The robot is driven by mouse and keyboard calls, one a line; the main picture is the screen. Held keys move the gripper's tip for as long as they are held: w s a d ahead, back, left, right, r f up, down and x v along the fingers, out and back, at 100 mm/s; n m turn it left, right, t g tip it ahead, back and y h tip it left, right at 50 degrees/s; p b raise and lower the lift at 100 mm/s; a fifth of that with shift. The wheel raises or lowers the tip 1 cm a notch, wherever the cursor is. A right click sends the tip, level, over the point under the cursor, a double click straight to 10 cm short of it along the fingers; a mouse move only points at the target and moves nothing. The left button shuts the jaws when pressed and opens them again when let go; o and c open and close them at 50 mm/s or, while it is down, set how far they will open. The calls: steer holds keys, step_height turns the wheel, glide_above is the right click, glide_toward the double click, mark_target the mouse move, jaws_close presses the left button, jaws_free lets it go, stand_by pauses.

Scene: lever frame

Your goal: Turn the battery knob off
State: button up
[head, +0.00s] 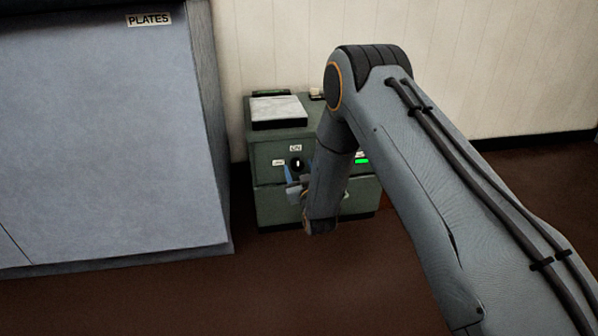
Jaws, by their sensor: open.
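The battery knob (297,164) is a small black round knob with a pale mark that looks about upright. It sits on the front of a low green cabinet (267,205), below a small label reading "ON" (295,148). Another small label (278,162) is to its left. My gripper (292,180) is open in front of the cabinet, just below and slightly left of the knob in the picture. Nothing shows between its fingers. I cannot tell whether it touches the knob. My arm hides part of the cabinet front to the right of the knob.
A white-topped box (278,110) lies on the cabinet. A large grey unit labelled "PLATES" (148,19) stands close on the left. A pale panelled wall (480,60) is behind; brown floor (200,300) is clear in front.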

steer(key=c, duration=1)
steer(key=shift+c, duration=0.2)
steer(key=shift+n+p, duration=0.3)
steer(key=n+p, duration=0.2)
steer(key=shift+s+r+n, duration=0.1)
steer(key=shift+r+n, duration=0.05)
steer(key=shift+n, duration=0.15)
steer(key=n+p, duration=0.4)
steer(key=n, duration=0.1)
steer(key=n+p, duration=0.2)
steer(key=n, duration=0.3)
steer(key=shift+p, duration=0.3)
steer(key=n+p, duration=0.1)
steer(key=n, duration=0.3)
steer(key=shift+a+f+p, duration=0.1)
steer(key=shift+f+p, duration=0.1)
steer(key=shift+p, duration=0.15)
steer(key=shift+n, duration=0.4)
